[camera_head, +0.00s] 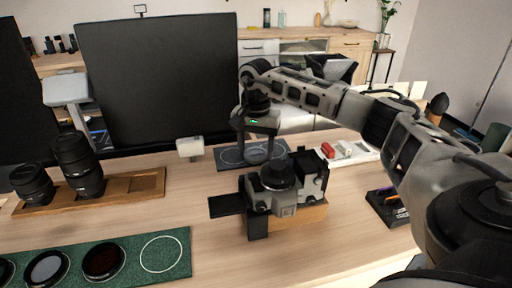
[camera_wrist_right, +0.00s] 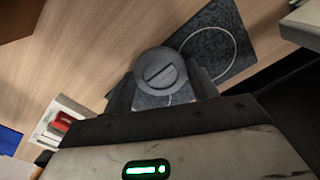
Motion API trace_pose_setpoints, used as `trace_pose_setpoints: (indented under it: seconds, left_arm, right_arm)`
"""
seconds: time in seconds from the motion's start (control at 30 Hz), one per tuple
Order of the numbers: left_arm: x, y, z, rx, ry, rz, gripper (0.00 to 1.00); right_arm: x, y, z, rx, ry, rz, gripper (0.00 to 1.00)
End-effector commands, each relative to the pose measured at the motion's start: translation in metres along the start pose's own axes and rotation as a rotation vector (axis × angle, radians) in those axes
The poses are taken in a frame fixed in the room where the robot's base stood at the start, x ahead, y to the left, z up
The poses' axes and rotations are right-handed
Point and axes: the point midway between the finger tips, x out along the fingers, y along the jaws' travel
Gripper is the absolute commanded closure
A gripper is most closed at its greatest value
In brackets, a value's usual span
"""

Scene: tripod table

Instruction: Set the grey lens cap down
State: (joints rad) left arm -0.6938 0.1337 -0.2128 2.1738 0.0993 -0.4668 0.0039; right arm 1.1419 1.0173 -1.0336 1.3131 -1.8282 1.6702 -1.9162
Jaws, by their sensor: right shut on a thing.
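The grey lens cap (camera_wrist_right: 160,72) is a round disc with a dark slot line across its face. My right gripper (camera_head: 257,152) is shut on it, with a finger on either side in the wrist view. The dark speckled mat (camera_head: 227,164) with pale circle outlines lies on the table behind the camera. In the head view, the cap and fingertips overlap this mat. The mat also shows in the wrist view (camera_wrist_right: 213,42), partly hidden by the cap and gripper. I cannot tell whether the cap touches it. My left gripper is not in view.
A grey-black camera (camera_head: 285,195) on a wooden block stands just in front of my right gripper. A white tray (camera_head: 357,155) with a red piece is to the right. A green mat (camera_head: 180,263) with filters and a wooden lens tray (camera_head: 145,187) are left.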

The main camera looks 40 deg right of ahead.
Motion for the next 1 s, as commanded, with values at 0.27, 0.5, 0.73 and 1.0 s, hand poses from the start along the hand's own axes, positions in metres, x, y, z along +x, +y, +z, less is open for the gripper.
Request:
trace_pose_setpoints:
  seconds: [0.27, 0.5, 0.73, 1.0]
  left_arm:
    - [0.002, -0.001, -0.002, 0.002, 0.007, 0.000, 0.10]
    - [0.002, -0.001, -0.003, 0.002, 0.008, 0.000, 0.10]
    - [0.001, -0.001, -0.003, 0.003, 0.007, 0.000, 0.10]
    - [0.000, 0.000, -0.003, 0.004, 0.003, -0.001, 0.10]
  right_arm:
    - [0.002, 0.000, 0.000, 0.000, 0.000, 0.000, 0.25]
    - [0.002, 0.000, 0.000, 0.000, 0.000, 0.000, 0.20]
    - [-0.013, -0.001, 0.000, 0.000, 0.002, -0.003, 0.20]
    - [-0.071, -0.001, 0.000, 0.000, 0.002, -0.006, 0.20]
